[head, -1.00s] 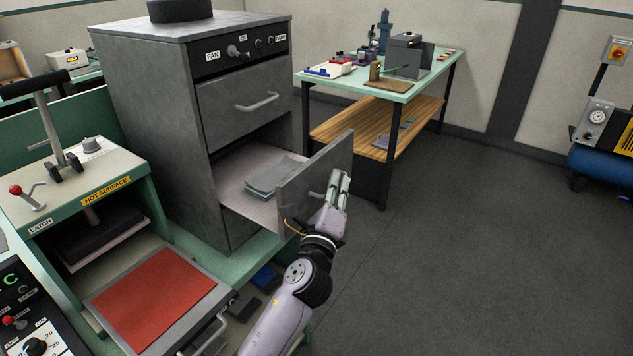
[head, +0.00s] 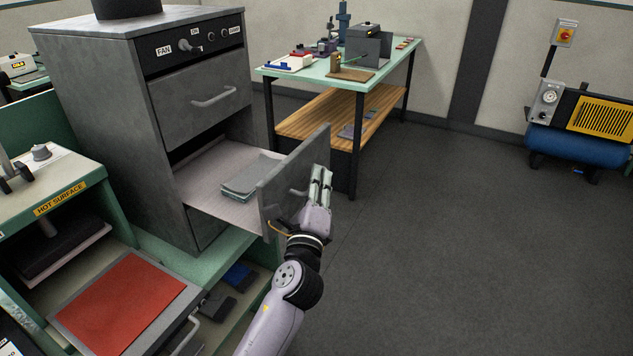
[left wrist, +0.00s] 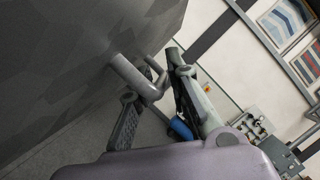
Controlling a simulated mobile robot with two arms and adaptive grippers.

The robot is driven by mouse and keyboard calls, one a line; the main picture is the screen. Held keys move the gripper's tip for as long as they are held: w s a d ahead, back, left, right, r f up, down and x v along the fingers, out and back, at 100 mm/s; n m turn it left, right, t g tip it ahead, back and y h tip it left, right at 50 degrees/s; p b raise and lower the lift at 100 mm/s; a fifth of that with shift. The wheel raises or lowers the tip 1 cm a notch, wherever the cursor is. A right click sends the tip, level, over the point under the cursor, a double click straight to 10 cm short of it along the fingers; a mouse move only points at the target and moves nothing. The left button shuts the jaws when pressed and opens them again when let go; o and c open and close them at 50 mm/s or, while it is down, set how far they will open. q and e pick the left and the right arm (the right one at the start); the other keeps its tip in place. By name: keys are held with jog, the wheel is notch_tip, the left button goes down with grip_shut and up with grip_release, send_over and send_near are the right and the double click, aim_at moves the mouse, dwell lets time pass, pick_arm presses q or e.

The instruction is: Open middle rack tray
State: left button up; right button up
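The grey cabinet's middle tray (head: 205,196) is pulled well out, with its front panel (head: 298,165) standing clear of the cabinet. A stack of grey sheets (head: 250,178) lies inside it. The tray's handle (head: 298,192) is partly visible on the front panel. My left gripper (head: 321,180) is just in front of this panel. In the left wrist view, the handle (left wrist: 132,74) lies between the spread fingers of the left gripper (left wrist: 158,85); firm contact is not clear. My right gripper is not in view.
A closed upper drawer (head: 200,98) is above the tray. A press with a red pad (head: 120,300) stands at lower left. A green-topped table (head: 310,72) is behind. The floor (head: 470,230) to the right is clear up to the blue compressor (head: 575,145).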

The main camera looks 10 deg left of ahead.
pick_arm(q)
jog(key=v, duration=1.2)
dwell(0.3)
